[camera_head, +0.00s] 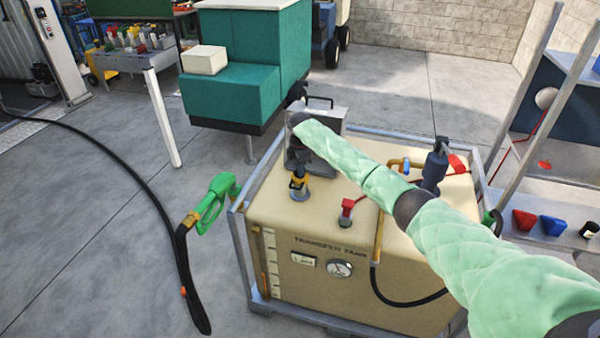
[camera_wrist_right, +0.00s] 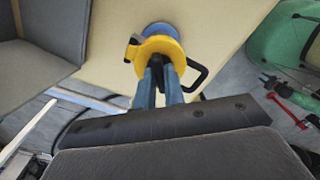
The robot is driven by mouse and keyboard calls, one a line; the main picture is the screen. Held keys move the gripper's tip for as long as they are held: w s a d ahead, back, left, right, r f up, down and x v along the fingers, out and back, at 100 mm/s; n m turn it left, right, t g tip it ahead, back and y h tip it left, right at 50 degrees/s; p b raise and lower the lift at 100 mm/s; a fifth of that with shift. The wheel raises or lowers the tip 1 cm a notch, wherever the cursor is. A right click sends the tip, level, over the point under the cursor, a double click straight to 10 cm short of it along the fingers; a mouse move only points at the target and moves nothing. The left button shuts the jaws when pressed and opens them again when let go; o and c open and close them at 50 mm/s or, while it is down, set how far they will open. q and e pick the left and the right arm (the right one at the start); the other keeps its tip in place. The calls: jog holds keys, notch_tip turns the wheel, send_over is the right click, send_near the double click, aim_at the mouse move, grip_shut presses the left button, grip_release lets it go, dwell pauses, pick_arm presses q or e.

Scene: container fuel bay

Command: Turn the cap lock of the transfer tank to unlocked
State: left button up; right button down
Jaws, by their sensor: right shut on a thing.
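The tan transfer tank (camera_head: 300,215) stands in a grey metal frame, with its name and a round gauge on the front face. A yellow cap lock (camera_head: 299,191) sits on a grey-blue neck at the left of its top. My right gripper (camera_head: 298,172) reaches down onto the lock from above. In the right wrist view its two blue fingers (camera_wrist_right: 158,88) are shut on the dark middle piece of the yellow lock (camera_wrist_right: 160,48). The fingers partly hide that piece, and I cannot read the lock's setting. My left gripper is not in view.
A grey metal box (camera_head: 334,119) stands behind the lock on the tank top. A red-topped fitting (camera_head: 346,211) and a blue-grey pump (camera_head: 435,165) are to its right. A green fuel nozzle (camera_head: 214,202) with a black hose is left of the tank. A teal cart (camera_head: 240,95) stands behind.

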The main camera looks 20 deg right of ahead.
jog(key=n+b, duration=0.2)
jog(key=n, duration=0.3)
jog(key=shift+n+b, duration=0.3)
jog(key=n+b, duration=0.1)
jog(key=n, duration=0.2)
pick_arm(q)
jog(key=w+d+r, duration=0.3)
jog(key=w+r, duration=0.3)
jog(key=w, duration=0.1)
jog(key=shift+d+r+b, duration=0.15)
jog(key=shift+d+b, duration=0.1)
jog(key=shift+b, duration=0.15)
pick_arm(e)
jog(key=shift+n, duration=0.8)
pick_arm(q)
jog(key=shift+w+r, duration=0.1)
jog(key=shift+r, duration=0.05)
pick_arm(e)
jog(key=shift+r, duration=0.1)
jog(key=c, duration=1.5)
grip_release()
